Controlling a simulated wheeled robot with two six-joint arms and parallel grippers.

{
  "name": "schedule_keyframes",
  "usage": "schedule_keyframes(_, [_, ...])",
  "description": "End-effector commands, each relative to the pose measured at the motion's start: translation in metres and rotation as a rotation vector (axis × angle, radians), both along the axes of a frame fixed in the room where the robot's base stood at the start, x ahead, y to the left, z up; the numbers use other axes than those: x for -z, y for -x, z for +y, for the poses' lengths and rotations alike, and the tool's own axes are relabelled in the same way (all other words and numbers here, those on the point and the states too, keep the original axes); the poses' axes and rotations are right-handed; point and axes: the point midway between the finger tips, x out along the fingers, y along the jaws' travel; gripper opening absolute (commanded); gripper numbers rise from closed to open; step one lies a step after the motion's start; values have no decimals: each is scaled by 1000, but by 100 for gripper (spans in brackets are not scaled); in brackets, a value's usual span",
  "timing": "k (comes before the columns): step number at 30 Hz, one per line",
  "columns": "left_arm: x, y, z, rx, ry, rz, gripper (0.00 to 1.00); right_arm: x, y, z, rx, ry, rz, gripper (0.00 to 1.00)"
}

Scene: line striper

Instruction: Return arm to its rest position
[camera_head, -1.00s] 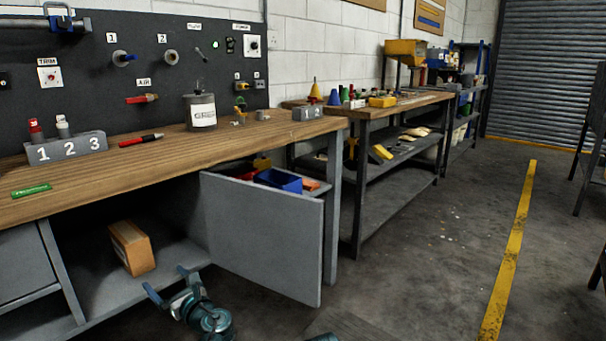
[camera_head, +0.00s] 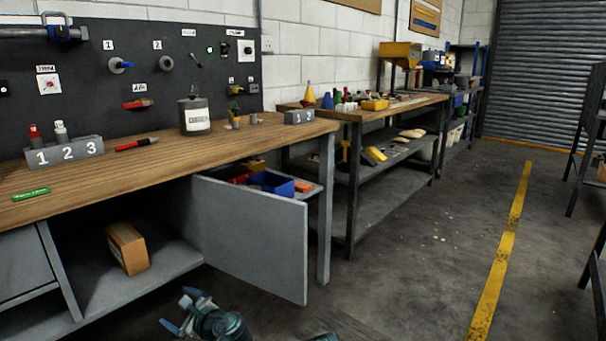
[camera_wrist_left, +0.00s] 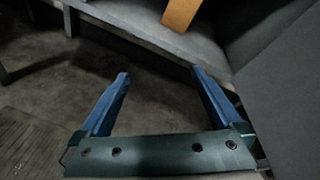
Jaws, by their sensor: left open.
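My left gripper (camera_head: 178,311) is low at the bottom of the head view, in front of the bench's open lower cupboard. Its two blue fingers are apart with nothing between them. In the left wrist view the open fingers (camera_wrist_left: 160,80) point over dark floor toward the cupboard's bottom edge. The gripper is clear of the cardboard box (camera_head: 128,247), which sits on the cupboard floor; the box also shows in part in the left wrist view (camera_wrist_left: 181,13). My right gripper is not seen.
The grey cupboard door (camera_head: 248,235) stands open to the right of the gripper. The wooden bench top (camera_head: 110,180) is above, with a numbered block (camera_head: 64,152) and a grey canister (camera_head: 194,115). Open floor (camera_head: 420,250) lies to the right, with a yellow line (camera_head: 502,255).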

Motion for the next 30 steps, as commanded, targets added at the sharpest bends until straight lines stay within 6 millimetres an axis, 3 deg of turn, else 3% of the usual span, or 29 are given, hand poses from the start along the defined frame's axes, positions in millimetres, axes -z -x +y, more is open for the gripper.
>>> schedule_keyframes(5, [23, 20, -32, -129, 322, -101, 100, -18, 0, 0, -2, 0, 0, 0])
schedule_keyframes(8, [43, 39, -64, -258, 561, -155, 100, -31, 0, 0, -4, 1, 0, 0])
schedule_keyframes(12, [70, 78, -124, -519, 897, -190, 100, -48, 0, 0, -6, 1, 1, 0])
schedule_keyframes(18, [86, 131, -198, -867, 1167, -159, 100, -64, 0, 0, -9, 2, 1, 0])
schedule_keyframes(24, [77, 176, -253, -1153, 1276, -96, 100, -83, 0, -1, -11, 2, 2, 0])
schedule_keyframes(30, [34, 173, -250, -1143, 1275, -102, 100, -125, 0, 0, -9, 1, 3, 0])
